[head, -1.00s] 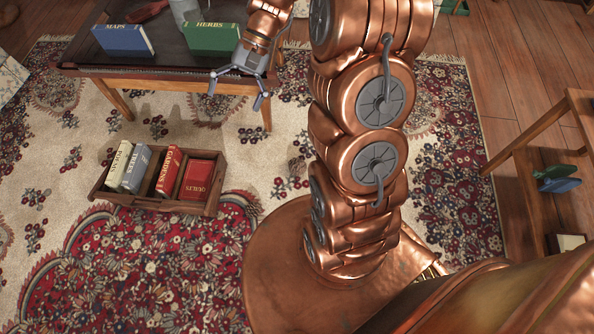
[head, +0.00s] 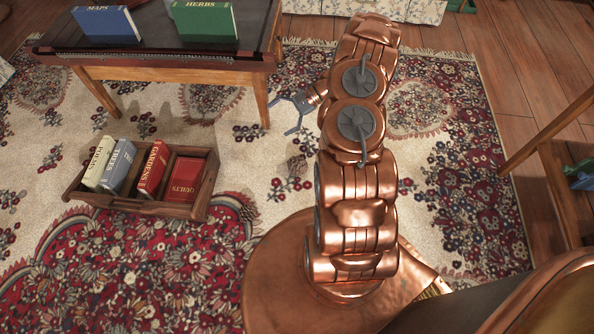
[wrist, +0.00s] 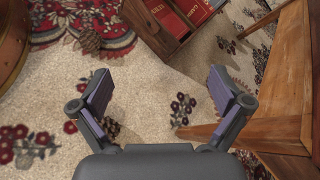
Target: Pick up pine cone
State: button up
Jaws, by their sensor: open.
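A small brown pine cone (head: 297,165) lies on the cream part of the rug in the head view, between the open-topped book crate and my arm. My gripper (head: 287,118) is open and empty above the rug, beyond the cone and apart from it.
A wooden crate (head: 140,207) of books stands left of the cone. A dark-topped table (head: 160,58) with books stands behind it, its leg near my gripper. Cream rug around the cone is clear.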

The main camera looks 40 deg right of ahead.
jog(key=s+d+f+m+t+b, duration=0.25)
jog(key=d+f+b, duration=0.2)
jog(key=f, duration=0.95)
jog(key=m+t+h+b, duration=0.1)
jog(key=m+h+b, duration=0.1)
jog(key=m+b, duration=0.1)
send_near(297, 165)
jog(key=f, duration=0.1)
jog(key=w+f, duration=0.1)
jog(key=f, duration=0.1)
jog(key=w+f, duration=0.1)
jog(key=f, duration=0.1)
jog(key=shift+w+a+f, duration=0.15)
jog(key=shift+w+a, duration=0.1)
jog(key=shift+b+x, duration=0.6)
jog(key=shift+x, duration=0.45)
jog(key=shift+r+b+x, duration=0.2)
jog(key=shift+b+x, duration=0.6)
jog(key=shift+x, duration=0.6)
jog(key=shift+r+b+x, duration=0.15)
jog(key=shift+b+x, duration=0.6)
jog(key=shift+x, duration=0.6)
jog(key=shift+w+a, duration=0.1)
jog(key=shift+a, duration=0.05)
jog(key=c, duration=0.9)
